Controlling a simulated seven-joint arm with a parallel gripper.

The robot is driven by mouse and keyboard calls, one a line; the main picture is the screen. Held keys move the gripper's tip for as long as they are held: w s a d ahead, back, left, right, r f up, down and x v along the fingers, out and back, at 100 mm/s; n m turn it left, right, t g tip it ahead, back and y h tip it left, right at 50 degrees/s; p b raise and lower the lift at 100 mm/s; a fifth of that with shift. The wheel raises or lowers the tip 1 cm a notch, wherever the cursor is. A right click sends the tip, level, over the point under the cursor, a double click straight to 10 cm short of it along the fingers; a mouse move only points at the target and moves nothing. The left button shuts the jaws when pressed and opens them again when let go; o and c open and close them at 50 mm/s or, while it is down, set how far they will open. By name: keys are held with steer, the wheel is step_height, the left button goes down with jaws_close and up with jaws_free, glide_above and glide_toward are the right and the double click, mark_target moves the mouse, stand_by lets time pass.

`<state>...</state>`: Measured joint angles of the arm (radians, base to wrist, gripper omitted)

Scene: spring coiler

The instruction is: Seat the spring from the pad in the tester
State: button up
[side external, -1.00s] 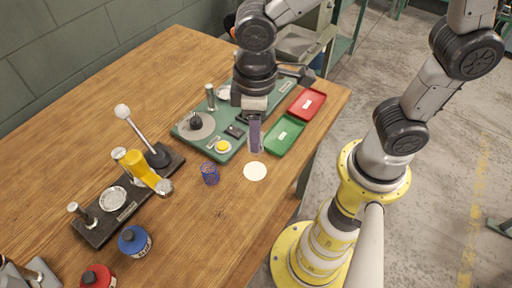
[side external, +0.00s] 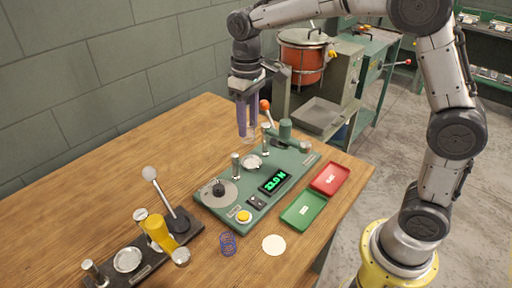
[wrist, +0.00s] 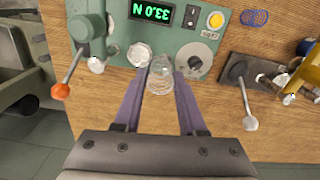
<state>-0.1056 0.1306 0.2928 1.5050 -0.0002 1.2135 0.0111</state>
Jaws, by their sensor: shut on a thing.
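In the wrist view my gripper (wrist: 161,84) is shut on a pale, silvery coil spring (wrist: 160,74), held between the purple fingertips. In the side view my gripper (side external: 247,132) hangs above the back edge of the green tester (side external: 225,208), fingers pointing down. The spring is faint there. The tester has a round silver seat (side external: 252,162), also seen in the wrist view (wrist: 140,54) just left of the spring. The spring is apart from the seat. The round cream pad (side external: 273,245) on the table is bare.
A blue spring (side external: 228,243) stands beside the pad. An orange-knobbed lever (side external: 265,104) and upright posts (side external: 265,140) rise from the tester. Green (side external: 303,210) and red (side external: 330,178) trays lie right. A black-based fixture with a white-knobbed lever (side external: 149,173) stands left.

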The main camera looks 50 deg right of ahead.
steer(key=w+d+m, duration=0.1)
steer(key=w+d, duration=0.2)
steer(key=d, duration=0.2)
glide_above(251, 163)
steer(key=shift+f, duration=5.45)
steer(key=shift+f, duration=0.65)
steer(key=o, duration=1.1)
steer(key=shift+c, duration=0.2)
steer(key=shift+o, duration=0.2)
steer(key=shift+o, duration=1.4)
